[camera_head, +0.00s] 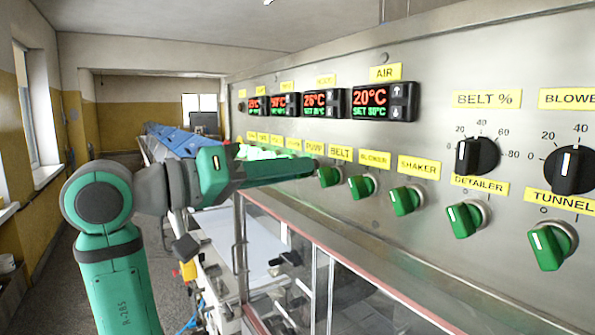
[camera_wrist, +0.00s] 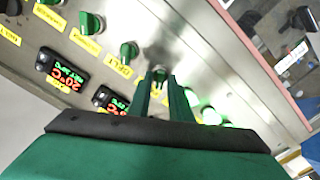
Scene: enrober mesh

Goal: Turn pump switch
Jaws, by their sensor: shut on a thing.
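My gripper (camera_head: 303,169) reaches the panel below the yellow PUMP label (camera_head: 314,147). In the wrist view its two green fingers (camera_wrist: 159,80) are shut on the pump switch (camera_wrist: 159,72), a green knob. The fingers cover most of it, so its angle cannot be told. In the head view the gripper hides this switch. The BELT switch (camera_head: 328,176) is the unlit green knob just right of the fingertips, close to them. It also shows in the wrist view (camera_wrist: 129,50).
Unlit green BLOWER (camera_head: 360,187), SHAKER (camera_head: 405,200), DETAILER (camera_head: 466,218) and TUNNEL (camera_head: 552,245) switches run to the right. Several switches (camera_head: 262,152) on the left glow green. Temperature displays (camera_head: 370,102) sit above. A red-edged glazed enclosure (camera_head: 345,262) stands below the panel.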

